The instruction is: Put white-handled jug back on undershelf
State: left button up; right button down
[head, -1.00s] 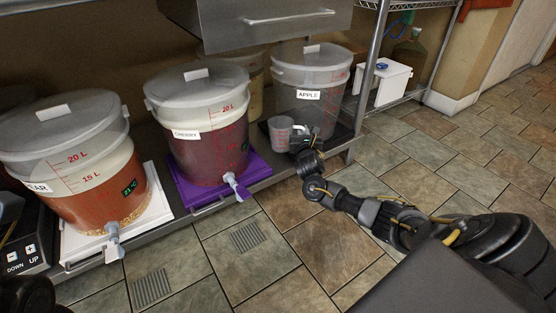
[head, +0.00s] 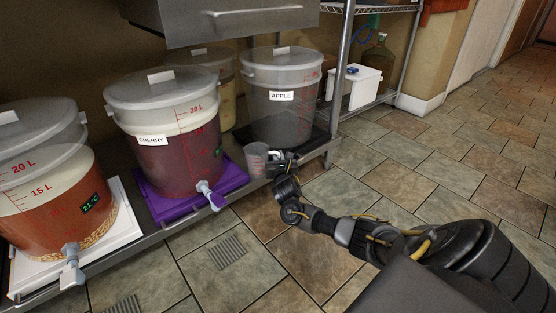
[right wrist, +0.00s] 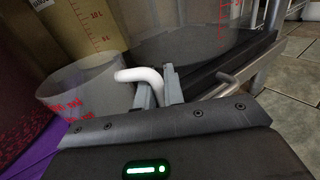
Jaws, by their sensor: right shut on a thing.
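The jug (head: 257,160) is small and clear with red markings. In the head view it is upright between the CHERRY bucket (head: 165,145) and the APPLE bucket (head: 281,118), low at the front of the metal undershelf (head: 165,232). In the right wrist view the jug (right wrist: 75,95) is at left, and its white handle (right wrist: 138,75) runs to my fingers. My right gripper (head: 277,160) is shut on the handle, from the jug's right side. The jug's base is partly hidden, so I cannot tell whether it touches the shelf. My left gripper is not in view.
The CHERRY bucket stands on a purple mat (head: 230,182) with its tap facing front. The APPLE bucket's black mat (head: 318,139) is just behind the gripper. A metal post (head: 341,70) rises at right. Tiled floor (head: 420,170) lies open in front.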

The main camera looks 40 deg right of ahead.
jog(key=c, duration=1.5)
grip_release()
